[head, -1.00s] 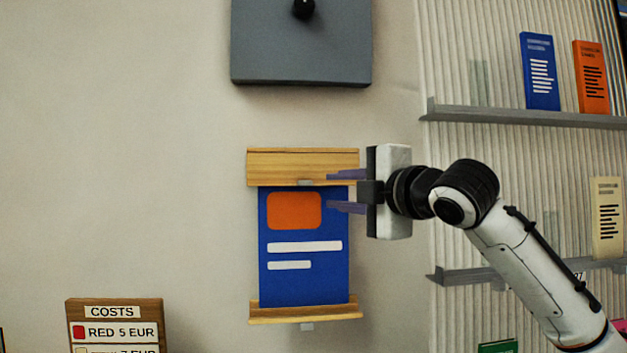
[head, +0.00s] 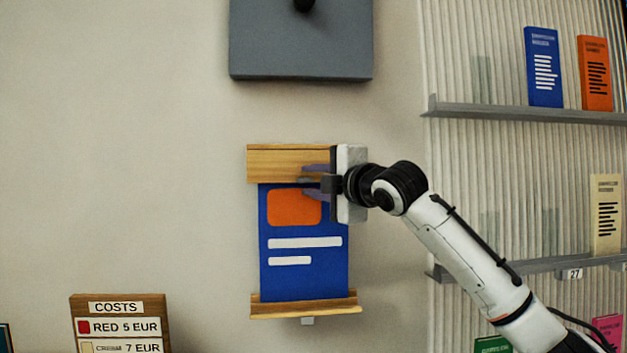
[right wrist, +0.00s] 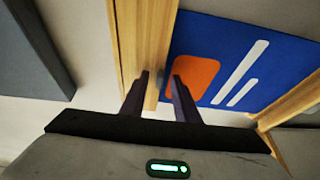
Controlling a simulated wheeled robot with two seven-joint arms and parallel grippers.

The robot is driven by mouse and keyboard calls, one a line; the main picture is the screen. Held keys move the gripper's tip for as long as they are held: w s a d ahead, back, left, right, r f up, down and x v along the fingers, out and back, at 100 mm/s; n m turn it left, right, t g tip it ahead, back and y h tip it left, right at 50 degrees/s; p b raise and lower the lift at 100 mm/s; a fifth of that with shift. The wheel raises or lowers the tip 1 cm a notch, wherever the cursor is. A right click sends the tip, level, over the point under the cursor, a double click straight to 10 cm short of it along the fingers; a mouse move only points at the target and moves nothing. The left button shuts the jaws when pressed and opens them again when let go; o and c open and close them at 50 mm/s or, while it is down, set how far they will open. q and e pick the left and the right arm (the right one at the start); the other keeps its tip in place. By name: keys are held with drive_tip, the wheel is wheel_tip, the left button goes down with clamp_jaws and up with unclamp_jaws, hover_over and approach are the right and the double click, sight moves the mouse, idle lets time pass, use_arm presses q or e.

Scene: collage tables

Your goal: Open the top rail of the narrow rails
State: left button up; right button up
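The narrow rails hang on the wall: a wooden top rail (head: 275,163) and a wooden bottom rail (head: 290,307), with a blue poster (head: 300,280) with an orange block between them. The top rail also shows in the right wrist view (right wrist: 145,35). My right gripper (head: 304,181) is at the lower edge of the top rail, coming in from the right. Its two fingers (right wrist: 158,92) are apart, pointing at a small grey tab (right wrist: 161,74) under the rail. I cannot tell whether they touch it. A similar grey tab (head: 307,321) sits under the bottom rail. My left gripper is out of view.
A grey panel (head: 300,45) with a black knob is on the wall above. A costs sign (head: 120,309) stands at lower left. Shelves with booklets (head: 530,115) are on the right. The wall left of the rails is clear.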

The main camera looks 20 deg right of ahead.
clamp_jaws()
drive_tip(key=shift+s+r, duration=0.1)
drive_tip(key=shift+s+a+r+m+g, duration=0.15)
drive_tip(key=shift+s+r+m+g, duration=0.2)
drive_tip(key=shift+g, duration=0.4)
drive_tip(key=shift+s+a+r+m+g, duration=0.15)
drive_tip(key=shift+s+r+g, duration=0.25)
drive_tip(key=shift+g, duration=0.35)
drive_tip(key=shift+s+a+r+m+g+y, duration=0.2)
drive_tip(key=shift+r+g, duration=0.3)
drive_tip(key=shift+g, duration=0.35)
drive_tip(key=shift+s+d+r+m+g+y, duration=0.1)
drive_tip(key=shift+s+r+m+g, duration=0.3)
drive_tip(key=shift+g, duration=0.45)
drive_tip(key=shift+w+r, duration=0.15)
unclamp_jaws()
